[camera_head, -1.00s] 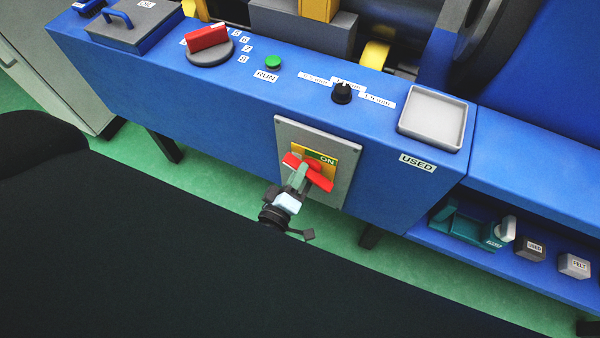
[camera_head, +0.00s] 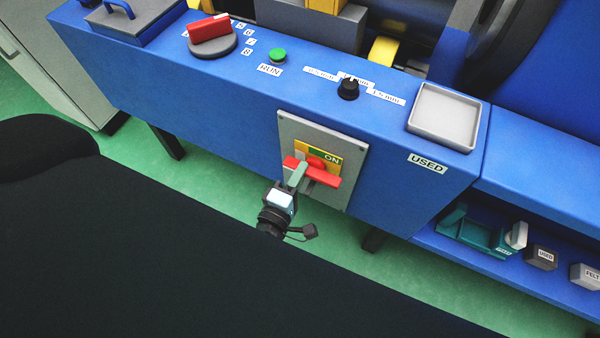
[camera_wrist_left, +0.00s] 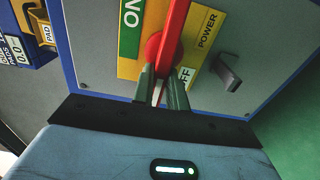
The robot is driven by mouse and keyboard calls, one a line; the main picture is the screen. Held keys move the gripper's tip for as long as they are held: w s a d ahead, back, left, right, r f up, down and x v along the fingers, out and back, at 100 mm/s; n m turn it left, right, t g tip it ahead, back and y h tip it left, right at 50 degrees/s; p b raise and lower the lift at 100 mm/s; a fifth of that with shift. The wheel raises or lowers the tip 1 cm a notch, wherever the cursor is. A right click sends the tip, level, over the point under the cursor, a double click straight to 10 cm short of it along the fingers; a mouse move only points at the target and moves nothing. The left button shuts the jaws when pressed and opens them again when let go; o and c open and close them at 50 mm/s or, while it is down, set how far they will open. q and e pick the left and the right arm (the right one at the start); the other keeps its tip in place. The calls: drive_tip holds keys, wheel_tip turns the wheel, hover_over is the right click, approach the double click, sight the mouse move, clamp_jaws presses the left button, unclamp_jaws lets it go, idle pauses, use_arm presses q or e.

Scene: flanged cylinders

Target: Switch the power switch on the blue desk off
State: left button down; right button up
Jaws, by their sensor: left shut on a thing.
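The power switch is a red rotary handle (camera_head: 325,179) on a grey plate (camera_head: 352,168) on the front of the blue desk (camera_head: 230,105). Its yellow and green label shows ON in the head view. My left gripper (camera_head: 298,176) is at the handle's left part. Its green-grey fingers (camera_wrist_left: 160,88) are closed around the handle's near end, close to the hub, and partly hide it. My right gripper is out of view.
A grey lever (camera_wrist_left: 229,73) sticks out beside the POWER label. Above are a red-handled dial (camera_head: 212,38), a green RUN button (camera_head: 278,55), a black knob (camera_head: 348,88) and a grey USED tray (camera_head: 443,116). Open green floor (camera_head: 215,170) lies below the desk front.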

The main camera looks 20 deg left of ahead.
use_arm(q)
drive_tip(key=c, duration=1.4)
unclamp_jaws()
drive_tip(key=s, duration=0.8)
drive_tip(key=shift+b, duration=0.3)
drive_tip(key=shift+a, duration=0.1)
